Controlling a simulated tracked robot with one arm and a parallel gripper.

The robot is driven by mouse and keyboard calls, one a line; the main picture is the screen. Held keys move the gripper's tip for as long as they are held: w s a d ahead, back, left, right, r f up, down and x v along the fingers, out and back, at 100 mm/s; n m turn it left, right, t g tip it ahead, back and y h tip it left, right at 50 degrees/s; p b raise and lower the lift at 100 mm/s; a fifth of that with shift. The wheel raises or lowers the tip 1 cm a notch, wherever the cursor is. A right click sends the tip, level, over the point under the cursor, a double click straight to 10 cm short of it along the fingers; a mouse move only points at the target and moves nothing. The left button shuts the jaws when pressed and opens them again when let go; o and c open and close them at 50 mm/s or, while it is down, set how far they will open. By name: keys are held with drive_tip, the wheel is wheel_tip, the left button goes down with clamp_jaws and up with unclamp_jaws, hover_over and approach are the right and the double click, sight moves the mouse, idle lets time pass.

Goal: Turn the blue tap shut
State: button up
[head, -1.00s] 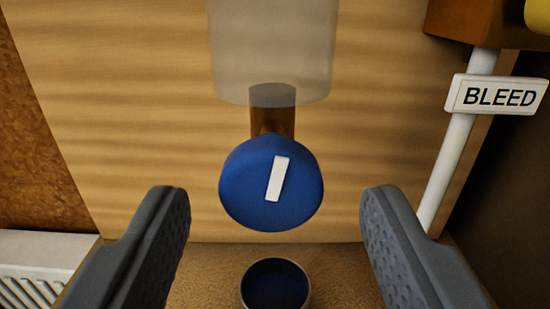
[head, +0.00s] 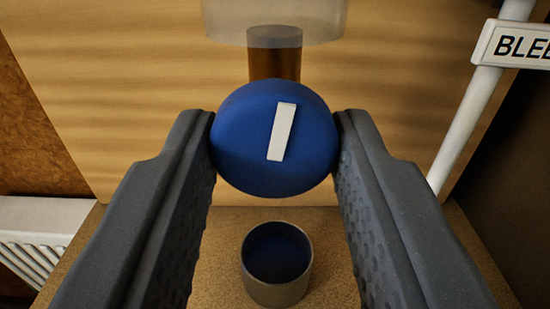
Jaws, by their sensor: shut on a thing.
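The blue tap (head: 247,142) is a round blue knob with a white bar mark on its face. The bar is near upright, its top leaning slightly right. My gripper (head: 275,140) is shut on the knob, one finger against its left side and one against its right. A brown stem (head: 275,64) shows behind and above the knob, running up to a clear cylinder (head: 230,18). The knob's far side is hidden.
A small round cup (head: 277,288) with a dark blue inside stands below the knob on the brown ledge. A white pipe with a BLEED sign (head: 513,44) is at upper right. A white slatted radiator (head: 35,240) is at lower left. The wooden panel (head: 120,90) is behind.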

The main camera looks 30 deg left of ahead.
drive_tip(key=shift+d+r+m+b, duration=0.1)
drive_tip(key=shift+m+b, duration=0.3)
drive_tip(key=shift+m, duration=0.1)
idle(0.4)
drive_tip(key=m+b, duration=0.3)
drive_tip(key=shift+m, duration=0.3)
drive_tip(key=m+b, duration=0.1)
drive_tip(key=m, duration=0.1)
drive_tip(key=shift+m+b, duration=0.4)
drive_tip(key=m+b, duration=0.7)
drive_tip(key=shift+m+b, duration=0.4)
drive_tip(key=o, duration=1)
drive_tip(key=shift+w, duration=0.1)
drive_tip(key=shift+c, duration=0.2)
